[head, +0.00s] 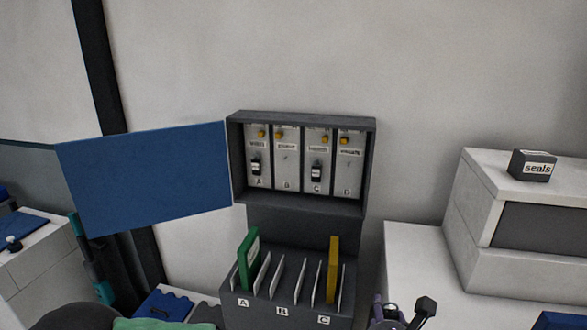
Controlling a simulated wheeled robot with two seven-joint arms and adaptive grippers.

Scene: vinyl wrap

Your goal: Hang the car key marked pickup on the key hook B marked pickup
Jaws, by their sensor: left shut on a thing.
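The dark key cabinet (302,115) stands open, with four hook panels marked A to D. Key hook B (286,160), whose small label I cannot read surely, is bare. Hook A (257,140) and hook C (318,140) each hold a dark key fob. My left gripper (396,317) shows only in part at the bottom edge, right of and below the cabinet. It is shut on a dark thing (426,306) that looks like a car key; its marking cannot be read. The gripper is well apart from hook B. My right gripper is not in view.
The blue cabinet door (145,182) is swung open to the left. Below the cabinet stands a slotted rack (262,307) with a green card (247,262) and a yellow card (333,268). A box marked seals (532,166) sits on the white unit at right.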

